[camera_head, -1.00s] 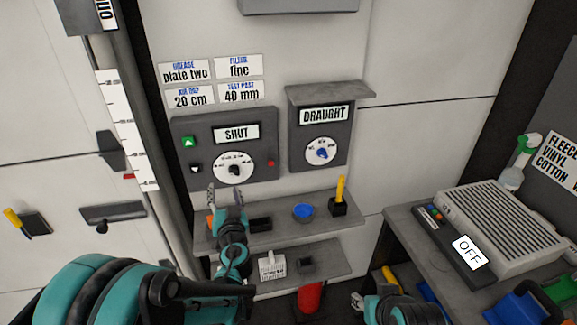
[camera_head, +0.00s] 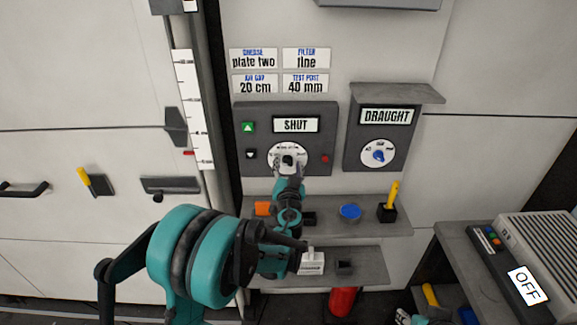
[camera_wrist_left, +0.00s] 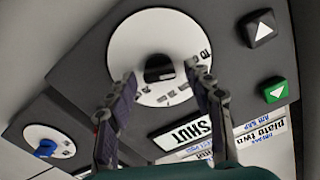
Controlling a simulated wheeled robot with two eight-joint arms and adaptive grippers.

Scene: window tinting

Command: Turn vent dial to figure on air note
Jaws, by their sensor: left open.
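The vent dial is a black knob on a white round face (camera_head: 272,158), on the dark panel (camera_head: 327,137) whose display reads SHUT (camera_head: 296,125). My left gripper (camera_head: 288,166) is at the dial and covers part of its face. In the left wrist view the gripper (camera_wrist_left: 163,76) is open, with a fingertip on each side of the black knob (camera_wrist_left: 159,68); contact cannot be told. The air note (camera_head: 255,84) above the panel reads 20 cm. The dial's scale is too small to read. Only a sliver of my right gripper (camera_head: 402,318) shows at the bottom edge.
A DRAUGHT box (camera_head: 356,150) with a blue-knobbed dial (camera_head: 378,153) hangs to the right. Below is a shelf (camera_head: 330,222) with a blue dish (camera_head: 350,211) and a yellow-handled tool (camera_head: 392,193). Up and down buttons (camera_head: 249,127) and a red button (camera_head: 325,158) flank the dial.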

